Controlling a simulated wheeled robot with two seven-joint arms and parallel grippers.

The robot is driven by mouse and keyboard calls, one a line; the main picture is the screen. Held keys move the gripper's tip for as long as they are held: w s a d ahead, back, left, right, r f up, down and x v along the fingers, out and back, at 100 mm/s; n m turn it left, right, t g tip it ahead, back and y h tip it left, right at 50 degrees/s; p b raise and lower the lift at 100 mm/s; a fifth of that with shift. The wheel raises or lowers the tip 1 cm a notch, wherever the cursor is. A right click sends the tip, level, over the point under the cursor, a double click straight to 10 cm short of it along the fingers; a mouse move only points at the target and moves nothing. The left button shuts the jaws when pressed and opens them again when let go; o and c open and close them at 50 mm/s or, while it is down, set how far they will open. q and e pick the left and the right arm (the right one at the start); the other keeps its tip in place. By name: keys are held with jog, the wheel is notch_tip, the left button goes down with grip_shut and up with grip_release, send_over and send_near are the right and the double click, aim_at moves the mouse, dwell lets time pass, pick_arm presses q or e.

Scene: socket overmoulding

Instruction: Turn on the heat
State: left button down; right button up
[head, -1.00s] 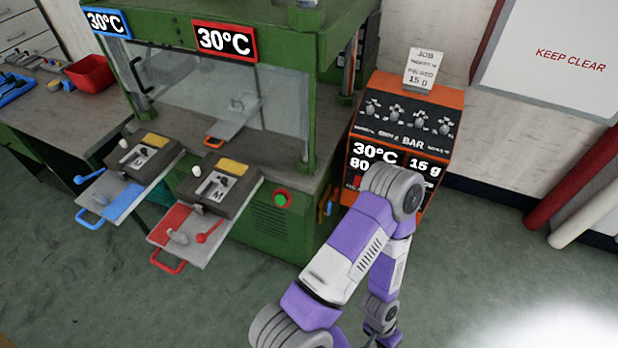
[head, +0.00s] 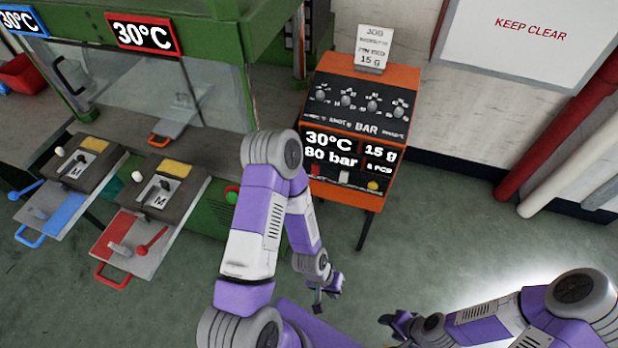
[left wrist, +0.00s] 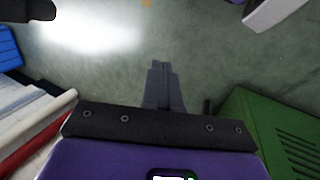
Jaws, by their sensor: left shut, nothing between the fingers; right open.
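The orange control box (head: 398,81) stands right of centre in the head view. Its upper panel (head: 361,108) has a row of several grey knobs. Its display (head: 346,152) reads 30°C, 80 bar and 15 g. Below the display are a red button (head: 315,170), a white one (head: 343,177) and a yellow one (head: 373,185). My left gripper (head: 318,304) is shut and empty, low in front of the box and apart from it; its closed fingers also show in the left wrist view (left wrist: 163,88). My right gripper (head: 388,322) is open at the bottom, partly merged with its dark wrist.
The green press (head: 220,45) stands left, with a red-framed 30°C sign (head: 144,34) and a blue-framed one (head: 20,20). A red-handled tray (head: 112,273) and a blue-handled tray (head: 30,238) jut out from it. Red pipe (head: 545,145) leans right. Floor before the box is clear.

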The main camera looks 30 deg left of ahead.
aim_at(313, 172)
pick_arm(q)
jog(key=w+a+n+t, duration=0.6)
jog(key=w+n+t, duration=0.2)
jog(key=w+n, duration=0.7)
jog(key=w+a+r+n+t+y, duration=0.1)
jog(key=a+r+n+t+y, duration=0.1)
jog(key=a+n, duration=0.6)
jog(key=a+r+n+t+y+p, duration=0.1)
jog(key=a+r+n+t+y, duration=0.2)
jog(key=n, duration=0.9)
jog(key=a+t+y, duration=0.1)
jog(key=a+y, duration=0.2)
jog(key=a, duration=0.2)
jog(key=shift+w+a+r+n+t, duration=0.25)
jog(key=shift+w+a+n+t, duration=0.1)
jog(key=shift+w+n+t, duration=0.05)
jog(key=shift+w, duration=0.1)
jog(key=b+x, duration=0.2)
jog(key=x, duration=1.1)
jog(key=shift+w+f+b, duration=0.15)
jog(key=shift+w+b, duration=0.15)
jog(key=shift+w, duration=0.1)
